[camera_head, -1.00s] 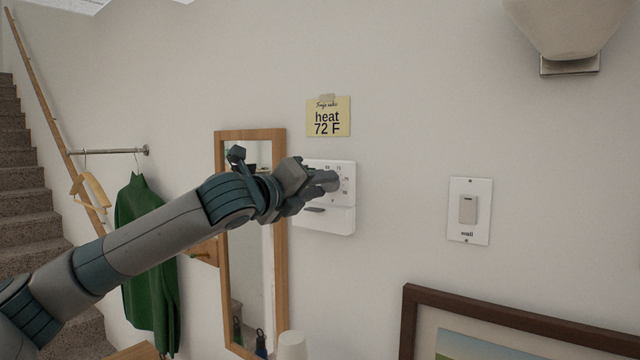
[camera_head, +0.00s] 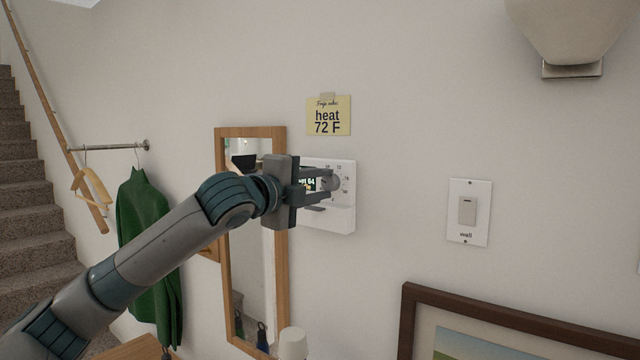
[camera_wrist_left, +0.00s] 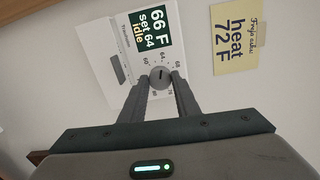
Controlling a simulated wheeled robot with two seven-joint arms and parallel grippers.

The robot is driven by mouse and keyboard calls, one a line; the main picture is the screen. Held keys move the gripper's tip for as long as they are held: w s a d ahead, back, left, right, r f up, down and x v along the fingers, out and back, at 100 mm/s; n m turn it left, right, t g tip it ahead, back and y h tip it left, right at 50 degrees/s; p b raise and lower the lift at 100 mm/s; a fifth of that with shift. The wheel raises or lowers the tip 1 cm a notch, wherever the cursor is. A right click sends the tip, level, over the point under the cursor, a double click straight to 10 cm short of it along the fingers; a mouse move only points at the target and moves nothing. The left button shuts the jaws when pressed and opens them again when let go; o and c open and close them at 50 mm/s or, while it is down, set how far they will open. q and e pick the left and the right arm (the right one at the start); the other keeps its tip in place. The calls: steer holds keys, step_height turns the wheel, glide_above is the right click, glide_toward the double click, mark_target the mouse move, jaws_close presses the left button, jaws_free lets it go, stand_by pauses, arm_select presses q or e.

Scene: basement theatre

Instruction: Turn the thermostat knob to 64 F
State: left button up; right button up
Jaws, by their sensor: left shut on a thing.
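The white thermostat (camera_head: 342,217) is on the wall right of the mirror. In the left wrist view its dark display (camera_wrist_left: 152,30) reads "66 F", "set 64", "idle". Its round grey knob (camera_wrist_left: 160,76) has a dark pointer line and a ring of numbers around it. My left gripper (camera_head: 328,184) is shut on the knob, one finger on each side of it. In the head view the fingers cover part of the dial and display. My right gripper is not in view.
A yellow note (camera_head: 328,116) above the thermostat reads "heat 72 F". A wood-framed mirror (camera_head: 281,290) hangs behind my left wrist. A wall switch (camera_head: 468,211) is to the right, with a framed picture (camera_head: 520,308) below. A green garment (camera_head: 140,210) hangs left, beside stairs.

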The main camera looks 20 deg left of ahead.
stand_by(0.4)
arm_select(q)
steer(key=o, duration=1.1)
steer(key=shift+c, duration=0.2)
steer(key=shift+s+a, duration=0.2)
steer(key=shift+s, duration=0.3)
steer(key=b+v, duration=0.5)
steer(key=v, duration=1.1)
steer(key=shift+s+b, duration=0.2)
steer(key=shift+b, duration=0.2)
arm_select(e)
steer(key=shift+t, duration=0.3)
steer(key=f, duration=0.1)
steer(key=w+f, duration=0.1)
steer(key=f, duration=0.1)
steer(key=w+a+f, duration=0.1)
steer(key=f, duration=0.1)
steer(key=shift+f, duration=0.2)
arm_select(q)
steer(key=shift+f, duration=0.15)
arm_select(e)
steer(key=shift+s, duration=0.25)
